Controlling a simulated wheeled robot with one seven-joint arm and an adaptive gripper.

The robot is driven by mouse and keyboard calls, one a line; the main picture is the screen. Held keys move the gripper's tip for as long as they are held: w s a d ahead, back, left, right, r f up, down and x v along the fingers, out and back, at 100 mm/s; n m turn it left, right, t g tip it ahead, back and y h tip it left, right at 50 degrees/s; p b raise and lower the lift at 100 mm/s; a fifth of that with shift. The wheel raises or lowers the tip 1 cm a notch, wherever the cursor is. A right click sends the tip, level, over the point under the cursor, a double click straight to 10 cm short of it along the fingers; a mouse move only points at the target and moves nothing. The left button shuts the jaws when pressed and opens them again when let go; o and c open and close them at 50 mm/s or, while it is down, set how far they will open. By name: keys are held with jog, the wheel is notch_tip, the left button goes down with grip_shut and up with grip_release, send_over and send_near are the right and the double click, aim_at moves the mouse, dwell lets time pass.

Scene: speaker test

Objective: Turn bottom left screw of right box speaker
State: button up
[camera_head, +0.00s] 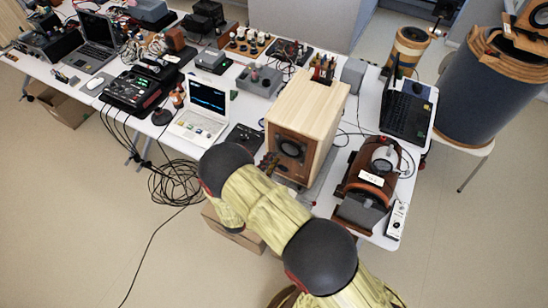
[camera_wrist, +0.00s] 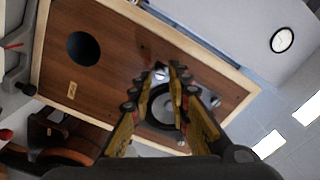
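The box speaker (camera_head: 310,97) is a pale wooden cabinet near the front edge of the white table, right of centre in the head view. Its brown front with a dark round cone faces my arm. In the wrist view the brown front panel (camera_wrist: 105,62) appears tilted, with a black round hole and a driver cone (camera_wrist: 160,108) ringed by silver screws. One screw (camera_wrist: 161,73) shows at my fingertips. My gripper (camera_wrist: 168,68) is in front of the cone, its fingers a narrow gap apart. I cannot tell whether the tips touch the screw. The head view shows the gripper small at the speaker's front.
A brown device with a label (camera_head: 371,180) stands right of the speaker, and a black laptop (camera_head: 407,108) behind it. A white laptop (camera_head: 201,110) is to the left. Another wooden speaker (camera_head: 533,17) sits on a large barrel at top right. Cables hang below the table's front edge.

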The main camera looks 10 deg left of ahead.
jog(key=shift+x, duration=0.9)
jog(key=c, duration=0.3)
grip_shut()
